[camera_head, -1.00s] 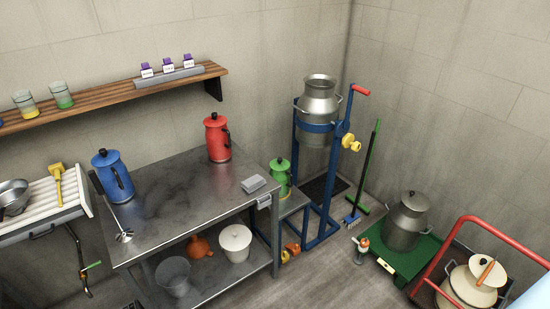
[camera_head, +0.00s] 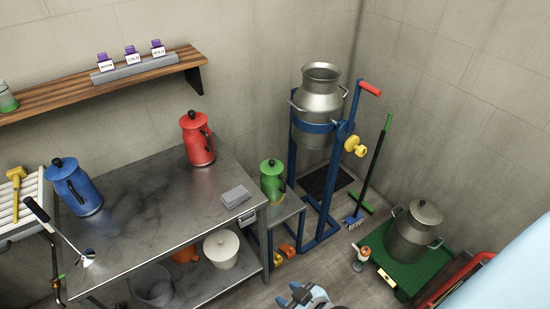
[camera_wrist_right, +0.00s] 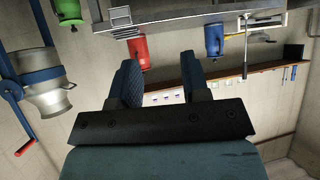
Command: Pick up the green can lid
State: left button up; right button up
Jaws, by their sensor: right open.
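The green can (camera_head: 272,186) stands on a small low shelf beside the steel table, and its green lid (camera_head: 271,167) with a dark knob sits on top of it. In the right wrist view, which is upside down, the green can (camera_wrist_right: 68,12) shows at the top left, partly cut off by the frame. My right gripper (camera_head: 308,292) is at the bottom edge of the head view, in front of and well apart from the can. In the wrist view its two fingers (camera_wrist_right: 163,75) stand apart with nothing between them. My left gripper does not show.
The steel table (camera_head: 140,225) holds a red can (camera_head: 197,142), a blue can (camera_head: 77,190) and a grey block (camera_head: 236,196). A blue stand (camera_head: 318,190) with a milk can (camera_head: 319,95) rises right of the green can.

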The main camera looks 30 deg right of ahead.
aim_at(272, 167)
jog(key=i+l, duration=0.2)
jog(key=l, duration=0.2)
jog(key=i+l, duration=0.2)
jog(key=l, duration=0.15)
jog(key=i+l, duration=0.2)
jog(key=l, duration=0.2)
jog(key=i+l, duration=0.2)
jog(key=l, duration=0.2)
